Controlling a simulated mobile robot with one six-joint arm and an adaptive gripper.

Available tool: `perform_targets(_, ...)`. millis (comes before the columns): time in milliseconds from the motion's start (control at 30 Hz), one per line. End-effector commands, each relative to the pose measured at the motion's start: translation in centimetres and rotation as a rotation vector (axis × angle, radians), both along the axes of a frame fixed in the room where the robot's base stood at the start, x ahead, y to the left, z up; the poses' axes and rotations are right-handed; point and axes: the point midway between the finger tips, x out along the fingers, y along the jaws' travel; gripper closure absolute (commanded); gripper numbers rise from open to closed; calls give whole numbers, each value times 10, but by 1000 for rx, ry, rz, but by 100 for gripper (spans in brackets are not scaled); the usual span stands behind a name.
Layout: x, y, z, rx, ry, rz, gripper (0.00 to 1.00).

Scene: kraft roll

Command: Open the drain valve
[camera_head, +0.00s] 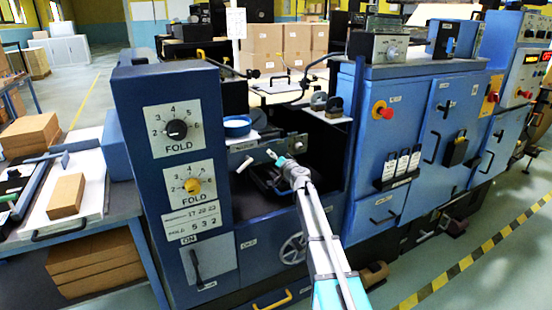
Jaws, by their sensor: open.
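My gripper (273,156) is at the end of my arm, which reaches up from the lower right into the open bay of the blue machine (258,207). It is open and appears empty; its fingertips are small in the picture. A grey spoked handwheel (293,249) is low on the machine front, left of my forearm. I cannot tell which fitting is the drain valve. My wrist hides part of a dark tray (262,187) in the bay.
A blue panel with FOLD dials (177,130) stands close on the left. Blue cabinets with a red button (381,110) and black handles stand on the right.

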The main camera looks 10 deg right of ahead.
Motion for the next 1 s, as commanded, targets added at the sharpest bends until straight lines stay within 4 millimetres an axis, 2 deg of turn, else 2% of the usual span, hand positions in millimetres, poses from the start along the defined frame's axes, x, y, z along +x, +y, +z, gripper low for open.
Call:
perform_targets(67,0,0,0,0,0,0,0)
perform_targets(433,0,0,0,0,0,0,67)
perform_targets(767,0,0,0,27,9,0,68)
perform_targets(1000,0,-2,0,124,40,-3,68)
